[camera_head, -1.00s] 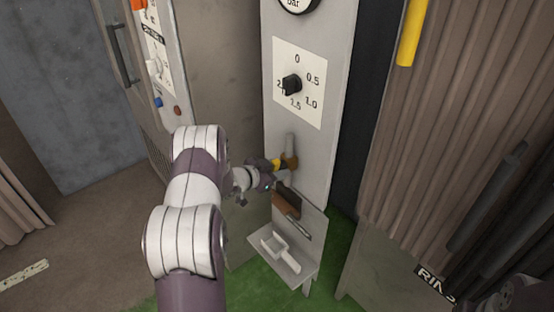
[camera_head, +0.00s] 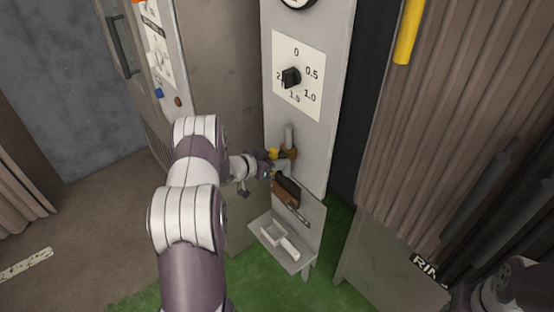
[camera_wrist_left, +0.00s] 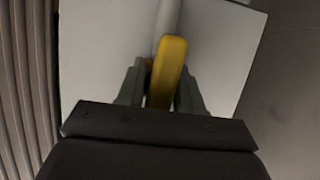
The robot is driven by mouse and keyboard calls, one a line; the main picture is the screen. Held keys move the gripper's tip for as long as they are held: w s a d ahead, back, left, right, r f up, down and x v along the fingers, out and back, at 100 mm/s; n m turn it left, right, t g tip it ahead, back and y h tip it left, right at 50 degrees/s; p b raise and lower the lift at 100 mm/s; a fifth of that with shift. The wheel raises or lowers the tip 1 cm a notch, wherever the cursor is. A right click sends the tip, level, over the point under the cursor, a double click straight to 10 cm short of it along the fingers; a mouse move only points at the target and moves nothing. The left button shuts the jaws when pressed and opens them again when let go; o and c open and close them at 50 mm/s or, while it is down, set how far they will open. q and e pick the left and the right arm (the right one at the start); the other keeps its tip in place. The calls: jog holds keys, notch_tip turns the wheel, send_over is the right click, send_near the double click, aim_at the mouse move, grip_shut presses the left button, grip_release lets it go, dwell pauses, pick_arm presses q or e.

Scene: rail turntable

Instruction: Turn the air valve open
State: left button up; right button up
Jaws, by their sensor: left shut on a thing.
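The air valve is a brass-brown body (camera_head: 289,153) on a short vertical grey pipe, low on the pale panel. Its yellow lever (camera_head: 272,153) points left from the body in the head view. In the wrist view the yellow lever (camera_wrist_left: 168,72) stands between the two grey fingers. My left gripper (camera_head: 277,166) is shut on the lever; the wrist view also shows this gripper (camera_wrist_left: 160,88). The lever's lower end is hidden by the gripper. My right gripper is not clearly seen; only a dark arm part shows at the lower right.
A dial (camera_head: 291,77) with a black knob and a gauge (camera_head: 297,2) sit above the valve. Below it are a brown-handled brush (camera_head: 287,193) and a small shelf (camera_head: 268,246) with a white tool. A cabinet stands left, ribbed brown curtain (camera_head: 430,120) right.

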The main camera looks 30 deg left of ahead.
pick_arm(q)
jog(key=o, duration=0.8)
jog(key=shift+s+d+f, duration=0.1)
jog(key=shift+s+f, duration=0.05)
jog(key=shift+f, duration=0.1)
jog(key=shift+r, duration=0.1)
jog(key=v, duration=1.2)
jog(key=shift+s+r, duration=0.2)
jog(key=shift+a+f, duration=0.1)
jog(key=shift+a, duration=0.1)
